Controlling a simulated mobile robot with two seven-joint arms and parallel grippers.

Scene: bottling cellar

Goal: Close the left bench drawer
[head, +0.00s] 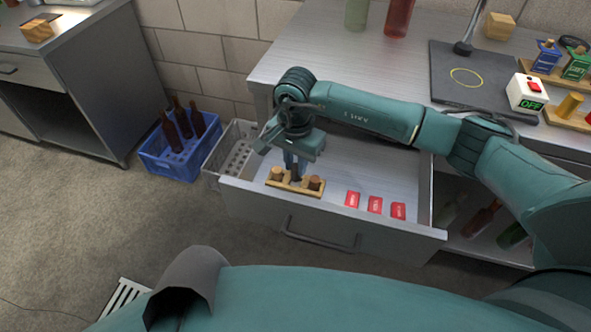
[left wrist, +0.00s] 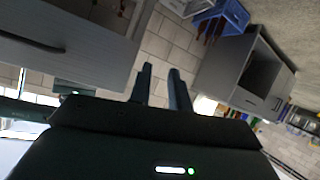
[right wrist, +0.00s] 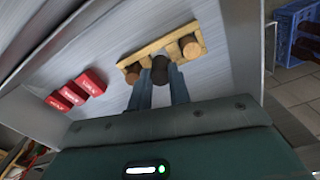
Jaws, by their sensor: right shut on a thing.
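The bench drawer (head: 262,214) is pulled well out, with its dark handle (head: 320,242) on the front. Inside lie a small wooden rack (head: 308,191) and three red labelled blocks (head: 375,205). My right gripper (head: 295,172) reaches down into the drawer at the rack. In the right wrist view its fingers (right wrist: 160,82) are shut on the dark middle stopper (right wrist: 160,66), between two brown stoppers. My left gripper (left wrist: 162,82) shows only in its wrist view, fingers apart and empty. The drawer front with its handle (left wrist: 30,42) is at that view's upper left.
A grey crate (head: 212,160) stands on the floor left of the drawer, close beside it. A blue crate (head: 160,160) with brown bottles is farther left. On the bench top are a dark pad (head: 460,92), a switch box (head: 526,94) and two bottles.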

